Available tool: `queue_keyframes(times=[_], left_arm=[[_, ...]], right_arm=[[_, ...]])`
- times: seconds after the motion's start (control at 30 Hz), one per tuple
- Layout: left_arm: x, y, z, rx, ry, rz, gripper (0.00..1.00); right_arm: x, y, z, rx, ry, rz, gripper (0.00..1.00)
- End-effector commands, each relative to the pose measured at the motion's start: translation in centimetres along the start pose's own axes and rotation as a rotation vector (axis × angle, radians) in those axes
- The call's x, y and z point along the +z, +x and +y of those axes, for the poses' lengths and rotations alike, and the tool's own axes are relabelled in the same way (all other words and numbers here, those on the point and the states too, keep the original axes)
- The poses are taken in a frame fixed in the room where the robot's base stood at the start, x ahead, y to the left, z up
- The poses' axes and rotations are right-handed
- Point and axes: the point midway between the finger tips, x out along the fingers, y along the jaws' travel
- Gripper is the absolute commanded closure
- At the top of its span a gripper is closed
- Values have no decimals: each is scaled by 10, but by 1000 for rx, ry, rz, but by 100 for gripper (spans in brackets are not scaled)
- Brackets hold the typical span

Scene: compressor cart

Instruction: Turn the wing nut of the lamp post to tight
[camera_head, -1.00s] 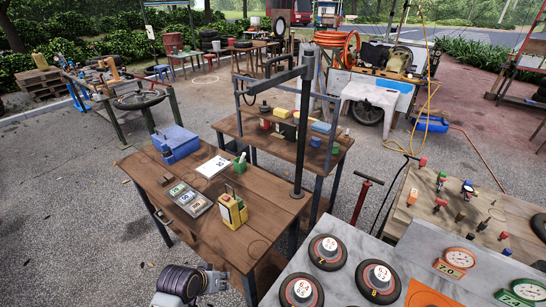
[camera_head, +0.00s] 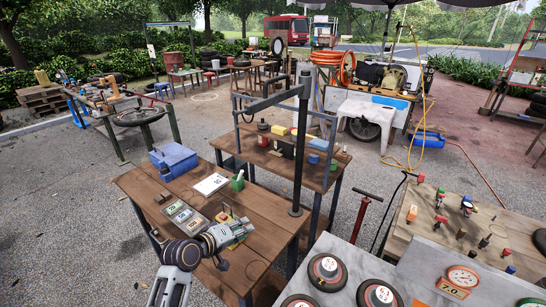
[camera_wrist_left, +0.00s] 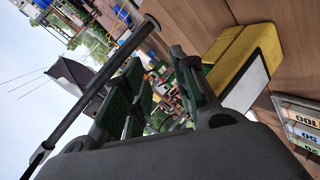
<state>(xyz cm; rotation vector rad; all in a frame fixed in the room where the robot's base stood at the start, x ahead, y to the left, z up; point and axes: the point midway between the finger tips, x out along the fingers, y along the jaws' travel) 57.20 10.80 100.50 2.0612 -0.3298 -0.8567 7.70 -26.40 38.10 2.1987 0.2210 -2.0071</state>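The black lamp post (camera_head: 302,150) stands upright on a round foot on the brown wooden table (camera_head: 262,225), with a long arm (camera_head: 268,103) reaching left from its upper part. I cannot make out its wing nut in either view. My left gripper (camera_head: 238,230) is over the table, left of the post's foot, in front of the yellow box (camera_head: 243,243) and partly covering it. In the left wrist view, its green-padded fingers (camera_wrist_left: 160,92) are apart with nothing held between them. The post (camera_wrist_left: 108,72) crosses that view beside the fingers, clear of them. My right gripper is not in view.
A blue box (camera_head: 173,160), a white sheet (camera_head: 210,184), a green holder (camera_head: 237,182) and a tray of numbered cards (camera_head: 184,215) are on the same table.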

Motion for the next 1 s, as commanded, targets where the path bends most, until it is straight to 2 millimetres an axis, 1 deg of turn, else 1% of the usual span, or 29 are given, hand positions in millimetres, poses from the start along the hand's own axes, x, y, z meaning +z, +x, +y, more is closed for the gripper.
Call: queue_keyframes(times=[0.03,0.1,0.3,0.4,0.5,0.6,0.67,1.0], left_arm=[[-12,3,16,46,-40,19,72],[-27,5,38,113,-104,39,72],[-68,6,97,298,-285,79,72],[-85,3,121,375,-359,89,72],[-97,1,136,428,-414,92,72],[-103,-1,145,457,-442,93,72],[-104,-2,147,465,-451,92,72],[-105,-2,147,466,-452,93,72]], right_arm=[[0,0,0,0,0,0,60],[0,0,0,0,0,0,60],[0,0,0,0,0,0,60],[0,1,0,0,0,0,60],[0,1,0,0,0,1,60],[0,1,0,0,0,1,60],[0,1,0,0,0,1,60],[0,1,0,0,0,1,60]])
